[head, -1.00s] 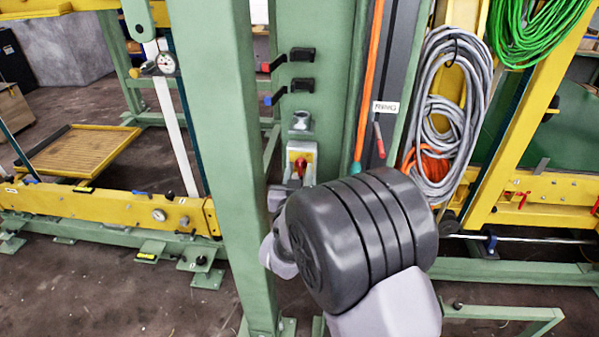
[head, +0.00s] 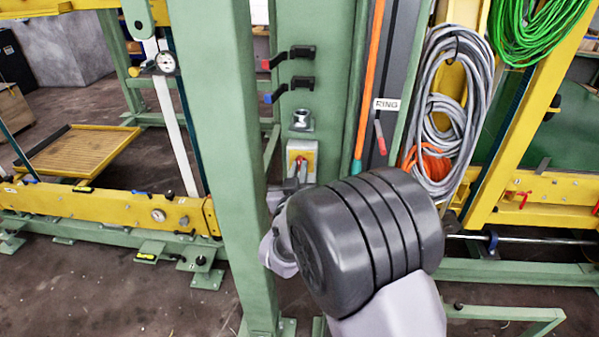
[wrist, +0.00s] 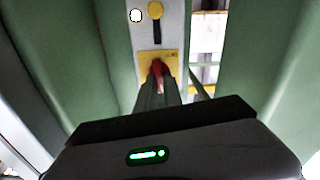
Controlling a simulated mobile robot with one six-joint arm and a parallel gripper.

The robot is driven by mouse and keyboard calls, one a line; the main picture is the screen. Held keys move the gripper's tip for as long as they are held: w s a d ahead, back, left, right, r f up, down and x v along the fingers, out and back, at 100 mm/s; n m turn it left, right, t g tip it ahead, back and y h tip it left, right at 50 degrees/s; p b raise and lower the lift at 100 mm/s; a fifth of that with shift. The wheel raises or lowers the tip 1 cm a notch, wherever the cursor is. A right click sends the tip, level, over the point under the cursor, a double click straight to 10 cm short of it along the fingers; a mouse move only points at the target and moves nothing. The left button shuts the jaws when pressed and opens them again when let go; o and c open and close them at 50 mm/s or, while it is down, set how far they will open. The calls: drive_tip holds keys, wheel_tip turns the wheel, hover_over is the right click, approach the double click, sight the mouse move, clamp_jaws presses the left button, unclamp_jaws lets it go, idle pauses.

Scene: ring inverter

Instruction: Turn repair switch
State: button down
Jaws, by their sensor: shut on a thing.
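The repair switch is a red knob (wrist: 157,68) on a yellow plate (wrist: 171,58), with a pale box behind it. In the head view the switch's yellow plate (head: 301,152) shows on the green post, just above my arm. My gripper (wrist: 158,84) is shut on the red knob, with its fingers reaching up to it in the wrist view. The fingers cover the lower part of the knob. In the head view my dark arm link hides most of the gripper, and little red of the knob shows.
A thick green column (head: 215,130) stands close left of my arm. Two black hooks (head: 303,52) and a metal fitting (head: 301,119) sit above the switch. An orange pole (head: 369,90) and coiled grey cable (head: 450,95) hang to the right.

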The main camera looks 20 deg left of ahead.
drive_tip(key=n, duration=0.3)
drive_tip(key=shift+a+f+n+b, duration=0.1)
drive_tip(key=shift+n+b, duration=0.2)
drive_tip(key=shift+b, duration=0.1)
drive_tip(key=n, duration=0.4)
drive_tip(key=shift+n, duration=0.3)
drive_tip(key=shift+a+f+n+p, duration=0.1)
drive_tip(key=shift+n+p, duration=0.45)
drive_tip(key=shift+n, duration=1.3)
drive_tip(key=shift+f+n+p, duration=0.1)
drive_tip(key=shift+n+p, duration=0.45)
drive_tip(key=shift+n, duration=1.6)
drive_tip(key=c, duration=1.5)
unclamp_jaws()
drive_tip(key=shift+s, duration=0.15)
